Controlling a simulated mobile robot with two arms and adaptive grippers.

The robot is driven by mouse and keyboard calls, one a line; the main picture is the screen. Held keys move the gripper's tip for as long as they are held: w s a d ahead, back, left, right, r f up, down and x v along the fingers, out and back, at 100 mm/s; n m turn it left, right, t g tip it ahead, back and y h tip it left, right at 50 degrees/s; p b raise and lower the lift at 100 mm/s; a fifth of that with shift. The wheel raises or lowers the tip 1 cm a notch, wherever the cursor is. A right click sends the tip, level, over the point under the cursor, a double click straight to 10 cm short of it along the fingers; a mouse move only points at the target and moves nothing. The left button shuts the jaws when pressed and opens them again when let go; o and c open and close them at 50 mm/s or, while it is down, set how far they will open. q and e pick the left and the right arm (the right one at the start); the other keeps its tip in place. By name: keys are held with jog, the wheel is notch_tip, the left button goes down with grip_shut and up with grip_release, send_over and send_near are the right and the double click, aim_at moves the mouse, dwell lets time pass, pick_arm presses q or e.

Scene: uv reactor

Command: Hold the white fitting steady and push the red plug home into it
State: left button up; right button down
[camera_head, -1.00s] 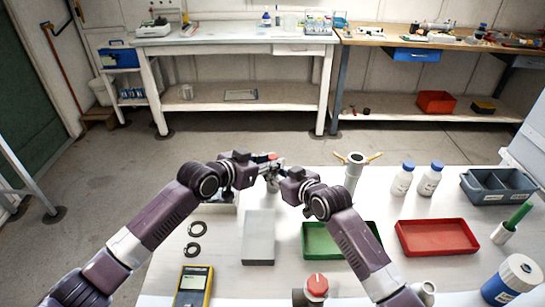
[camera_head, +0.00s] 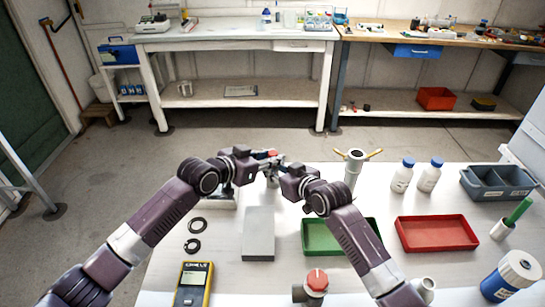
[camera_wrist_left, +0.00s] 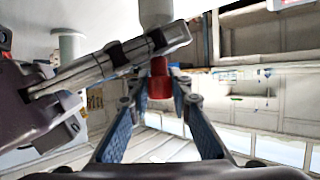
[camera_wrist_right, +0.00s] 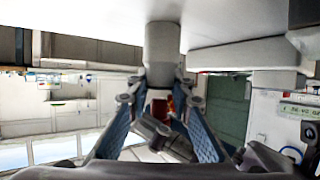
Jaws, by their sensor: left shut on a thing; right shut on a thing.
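The red plug (camera_wrist_left: 160,84) is between the fingers of my left gripper (camera_wrist_left: 157,88), which is shut on it. The white fitting (camera_wrist_right: 163,45) is between the fingers of my right gripper (camera_wrist_right: 160,88), which is shut on it. In the left wrist view the white fitting (camera_wrist_left: 155,12) stands roughly in line with the plug, and my right gripper's fingers cross between them. Whether the plug is in the fitting is hidden there. In the head view the left gripper (camera_head: 258,162) and right gripper (camera_head: 282,174) meet above the table's far edge, with a bit of red between them.
Below the arms on the table are a grey block (camera_head: 258,235), a green tray (camera_head: 315,238) and a red-knobbed valve (camera_head: 316,283). A pipe with brass handles (camera_head: 354,172) stands close right of the grippers.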

pick_arm(q)
jog(key=shift+f, duration=0.5)
dwell(0.4)
jog(key=shift+f, duration=0.3)
